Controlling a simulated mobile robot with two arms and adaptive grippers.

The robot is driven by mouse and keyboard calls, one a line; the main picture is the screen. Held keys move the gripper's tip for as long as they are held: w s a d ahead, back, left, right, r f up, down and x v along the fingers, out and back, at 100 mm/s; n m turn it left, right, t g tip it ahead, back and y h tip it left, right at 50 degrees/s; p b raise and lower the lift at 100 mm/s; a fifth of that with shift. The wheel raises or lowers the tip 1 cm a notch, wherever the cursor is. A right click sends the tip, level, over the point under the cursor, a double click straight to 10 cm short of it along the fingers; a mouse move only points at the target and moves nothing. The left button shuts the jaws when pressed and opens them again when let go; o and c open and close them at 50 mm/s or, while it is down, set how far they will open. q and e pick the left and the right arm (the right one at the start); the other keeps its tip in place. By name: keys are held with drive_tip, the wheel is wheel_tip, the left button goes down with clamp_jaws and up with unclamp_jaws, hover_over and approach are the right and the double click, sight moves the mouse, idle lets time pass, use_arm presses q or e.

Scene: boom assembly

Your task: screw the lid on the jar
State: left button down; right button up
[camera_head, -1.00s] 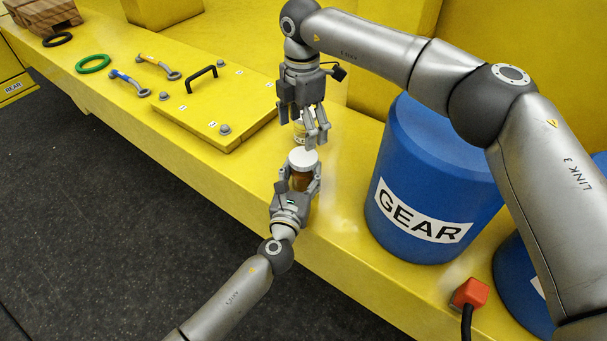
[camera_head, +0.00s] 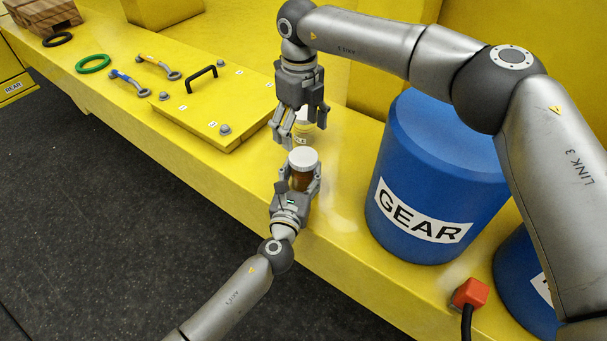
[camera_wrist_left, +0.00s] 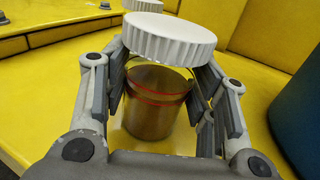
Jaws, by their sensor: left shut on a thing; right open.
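The jar (camera_head: 301,181) is amber-brown and upright in my left gripper (camera_head: 300,182), which is shut around its sides. In the left wrist view the jar (camera_wrist_left: 154,100) has red lines around it and stands between the fingers. The white ribbed lid (camera_head: 303,158) is at the jar's mouth; it also shows in the left wrist view (camera_wrist_left: 168,40). I cannot tell how tightly it sits, and it looks slightly tilted there. My right gripper (camera_head: 298,129) is open, pointing down above and slightly behind the lid, apart from it.
A blue GEAR drum (camera_head: 425,190) stands to the right. A panel with a black handle (camera_head: 201,79) lies to the left.

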sight(304, 156)
drive_tip(key=n, duration=0.6)
drive_tip(key=shift+n, duration=0.4)
drive_tip(key=n, duration=0.6)
drive_tip(key=shift+d, duration=0.1)
drive_tip(key=n, duration=0.7)
drive_tip(key=shift+w+d, duration=0.1)
drive_tip(key=shift+d, duration=0.05)
drive_tip(key=n, duration=0.5)
drive_tip(key=shift+w+d+r, duration=0.1)
drive_tip(key=shift+f, duration=4.05)
